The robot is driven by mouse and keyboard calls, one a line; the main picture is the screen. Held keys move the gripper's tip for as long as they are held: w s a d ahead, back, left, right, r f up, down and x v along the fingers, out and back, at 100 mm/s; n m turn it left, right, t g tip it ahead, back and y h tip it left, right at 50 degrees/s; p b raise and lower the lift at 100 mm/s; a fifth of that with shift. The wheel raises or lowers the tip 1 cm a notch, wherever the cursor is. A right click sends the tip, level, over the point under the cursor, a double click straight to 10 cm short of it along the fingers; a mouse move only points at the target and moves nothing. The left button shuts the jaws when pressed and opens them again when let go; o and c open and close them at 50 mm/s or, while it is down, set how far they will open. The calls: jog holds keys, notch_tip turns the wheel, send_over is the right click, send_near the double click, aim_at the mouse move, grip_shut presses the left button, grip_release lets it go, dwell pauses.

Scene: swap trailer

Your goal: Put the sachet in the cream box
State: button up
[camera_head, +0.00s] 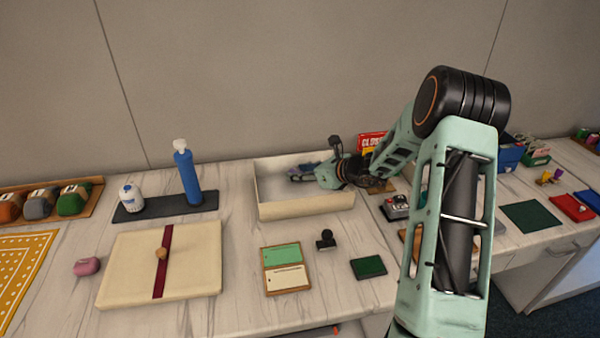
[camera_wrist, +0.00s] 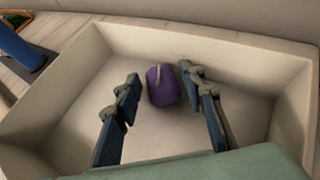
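The cream box (camera_head: 305,208) is an open tray at the back middle of the counter, and its walls surround the wrist view (camera_wrist: 290,105). The sachet is a small purple pouch (camera_wrist: 162,92) inside the box, near its far wall in the wrist view. My gripper (camera_wrist: 158,80) is open, with one finger on each side of the sachet. The right fingertip is close to the sachet; I cannot tell whether it touches. A clear gap shows on the left. In the head view my gripper (camera_head: 306,178) reaches into the box from the right.
A blue bottle (camera_head: 187,178) and a white bottle (camera_head: 131,198) stand on a dark mat left of the box. A cream book-like case (camera_head: 195,265), a green-and-cream card holder (camera_head: 285,268) and a black stamp (camera_head: 326,241) lie in front. Red and blue boxes crowd the right.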

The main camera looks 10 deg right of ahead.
jog(key=shift+s+d+r, duration=0.15)
jog(key=shift+d+r, duration=0.05)
jog(key=shift+r, duration=0.1)
jog(key=v, duration=1.1)
jog(key=shift+s+r+p, duration=0.1)
jog(key=shift+s+p, duration=0.15)
jog(key=shift+p, duration=0.05)
